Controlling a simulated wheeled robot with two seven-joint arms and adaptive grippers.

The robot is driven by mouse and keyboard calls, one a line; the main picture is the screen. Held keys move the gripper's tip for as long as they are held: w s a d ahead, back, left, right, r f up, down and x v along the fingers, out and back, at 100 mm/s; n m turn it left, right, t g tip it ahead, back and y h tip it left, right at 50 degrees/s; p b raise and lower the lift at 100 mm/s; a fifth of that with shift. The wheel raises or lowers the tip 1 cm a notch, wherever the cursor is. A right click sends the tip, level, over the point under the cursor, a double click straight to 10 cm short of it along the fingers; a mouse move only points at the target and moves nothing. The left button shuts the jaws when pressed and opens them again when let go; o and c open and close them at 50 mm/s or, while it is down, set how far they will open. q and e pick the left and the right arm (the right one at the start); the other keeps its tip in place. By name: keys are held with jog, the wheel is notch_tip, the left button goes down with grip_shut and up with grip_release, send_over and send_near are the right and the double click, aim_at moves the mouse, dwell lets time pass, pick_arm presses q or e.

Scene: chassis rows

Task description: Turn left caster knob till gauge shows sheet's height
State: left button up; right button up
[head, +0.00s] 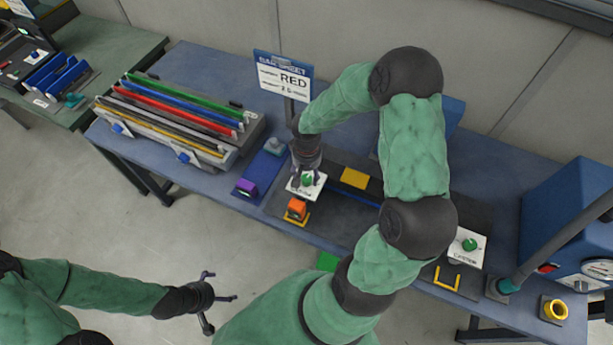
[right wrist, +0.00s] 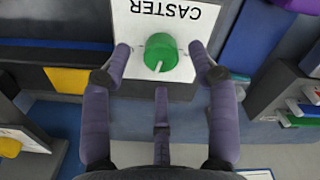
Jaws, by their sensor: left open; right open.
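The left caster knob (head: 307,180) is green and sits on a white plate. In the right wrist view the knob (right wrist: 164,57) has a pale pointer line, and its plate (right wrist: 140,22) reads CASTER upside down. My right gripper (head: 306,185) is over this plate, with its open fingers on either side of the knob; a gap shows on both sides. The sheet (head: 283,77) stands behind and reads RED, with a smaller height line that I cannot read surely. An orange block (head: 296,208), perhaps the gauge, sits in front; no reading is legible. My left gripper (head: 210,302) is open and empty, off the table.
A second green knob (head: 470,244) on a white plate is at the right. A rack (head: 190,130) of coloured bars stands at the left. A blue machine (head: 570,225) with a dial fills the right end.

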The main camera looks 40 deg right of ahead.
aim_at(307, 180)
jog(key=shift+w+f, duration=0.1)
jog(key=shift+f, duration=1.1)
jog(key=c, duration=1.1)
jog(key=shift+c, duration=0.2)
jog(key=shift+n, duration=2.8)
